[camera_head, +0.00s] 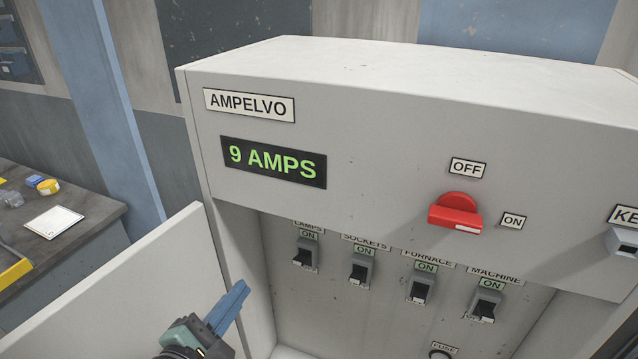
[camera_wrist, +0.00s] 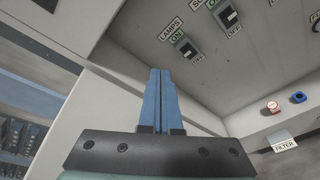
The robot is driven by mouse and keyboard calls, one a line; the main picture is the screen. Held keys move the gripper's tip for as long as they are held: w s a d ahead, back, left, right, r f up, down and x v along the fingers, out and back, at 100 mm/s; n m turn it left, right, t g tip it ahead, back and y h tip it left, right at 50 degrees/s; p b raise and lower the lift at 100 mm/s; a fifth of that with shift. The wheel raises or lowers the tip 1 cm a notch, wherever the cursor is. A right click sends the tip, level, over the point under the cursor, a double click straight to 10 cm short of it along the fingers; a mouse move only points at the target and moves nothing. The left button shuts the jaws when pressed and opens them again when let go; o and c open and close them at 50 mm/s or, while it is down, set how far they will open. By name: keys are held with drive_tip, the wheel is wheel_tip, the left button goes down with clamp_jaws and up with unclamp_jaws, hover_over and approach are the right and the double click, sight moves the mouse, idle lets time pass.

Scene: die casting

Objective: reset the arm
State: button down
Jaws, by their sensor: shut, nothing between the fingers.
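My gripper (camera_head: 234,300) is at the lower left of the cabinet's open recess in the head view, in front of the row of switches and below the LAMPS switch. Its blue fingers are pressed together with nothing between them. In the wrist view, the shut fingers (camera_wrist: 160,75) point toward the cabinet's inside, apart from the LAMPS switch (camera_wrist: 186,48). How far the fingertips are from the panel is hard to tell.
The grey cabinet (camera_head: 400,110) shows "9 AMPS" on its display (camera_head: 273,162). A red rotary switch (camera_head: 456,213) sits between OFF and ON. The cabinet door (camera_head: 130,290) stands open at left. A workbench (camera_head: 95,215) is farther left.

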drive_tip(key=w+d+r+m+t+y, duration=0.1)
drive_tip(key=d+r+m+t, duration=0.2)
drive_tip(key=r+m, duration=0.65)
drive_tip(key=d+r+m+t+y, duration=0.2)
drive_tip(key=d+r+m, duration=0.2)
drive_tip(key=r, duration=1)
drive_tip(key=s+d+r+m+t, duration=0.2)
drive_tip(key=s+r+m, duration=0.1)
drive_tip(key=r, duration=0.3)
drive_tip(key=s+d+r+m+t+y+b, duration=0.1)
drive_tip(key=s+r+m+t, duration=0.1)
drive_tip(key=s+r, duration=0.3)
drive_tip(key=s+d+r+m+t, duration=0.2)
drive_tip(key=s+r+m+t, duration=0.1)
drive_tip(key=r, duration=0.5)
drive_tip(key=shift+s+d+m, duration=0.3)
drive_tip(key=shift+s+m, duration=0.15)
drive_tip(key=shift+s, duration=0.15)
